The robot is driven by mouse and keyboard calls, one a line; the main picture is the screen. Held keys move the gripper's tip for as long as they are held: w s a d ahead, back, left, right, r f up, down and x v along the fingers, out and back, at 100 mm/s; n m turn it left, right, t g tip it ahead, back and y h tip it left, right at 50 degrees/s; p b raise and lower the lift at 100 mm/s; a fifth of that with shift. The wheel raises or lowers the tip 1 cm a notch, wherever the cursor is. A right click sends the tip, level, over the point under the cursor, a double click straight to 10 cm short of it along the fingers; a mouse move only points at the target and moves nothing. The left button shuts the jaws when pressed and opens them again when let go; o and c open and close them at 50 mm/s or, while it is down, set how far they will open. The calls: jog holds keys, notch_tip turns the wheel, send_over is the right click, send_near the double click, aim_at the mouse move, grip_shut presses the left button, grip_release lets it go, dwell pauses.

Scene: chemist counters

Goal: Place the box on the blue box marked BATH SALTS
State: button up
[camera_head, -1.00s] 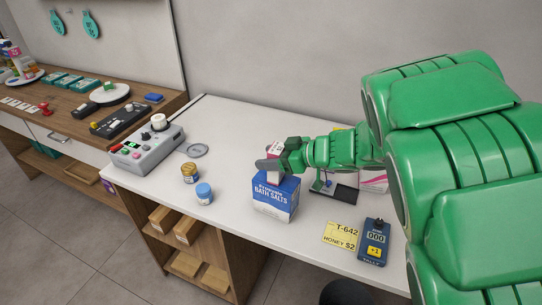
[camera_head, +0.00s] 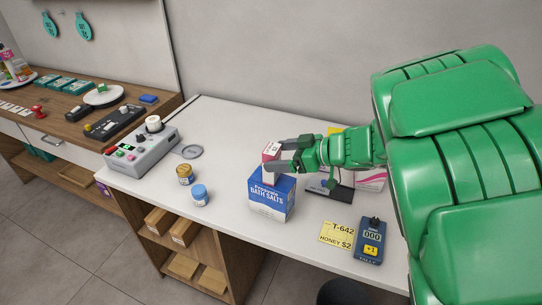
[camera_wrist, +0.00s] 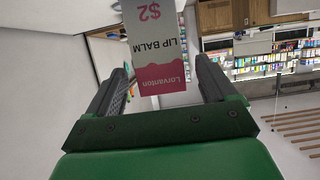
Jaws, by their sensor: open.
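The blue and white BATH SALTS box (camera_head: 271,196) stands upright on the white counter. A small pink and white box (camera_head: 270,158) stands on top of it, toward the back. In the wrist view this small box (camera_wrist: 157,50) reads Lorvanton LIP BALM $2 and shows between the jaws. My gripper (camera_head: 275,156) is open around the small box, coming from the right. In the wrist view a gap shows on the box's right side, so the jaws are not closed on it. The small box's bottom edge is partly hidden by a finger.
A grey control device (camera_head: 143,149) stands at the left of the counter. Two jars, gold-lidded (camera_head: 185,174) and blue-lidded (camera_head: 200,195), stand left of the blue box. A yellow T-642 card (camera_head: 337,234) and a dark counter device (camera_head: 370,241) lie to the right.

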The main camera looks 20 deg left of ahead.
jog(key=v, duration=0.7)
jog(key=shift+d, duration=0.2)
jog(key=shift+r, duration=0.15)
jog(key=shift+o, duration=1.4)
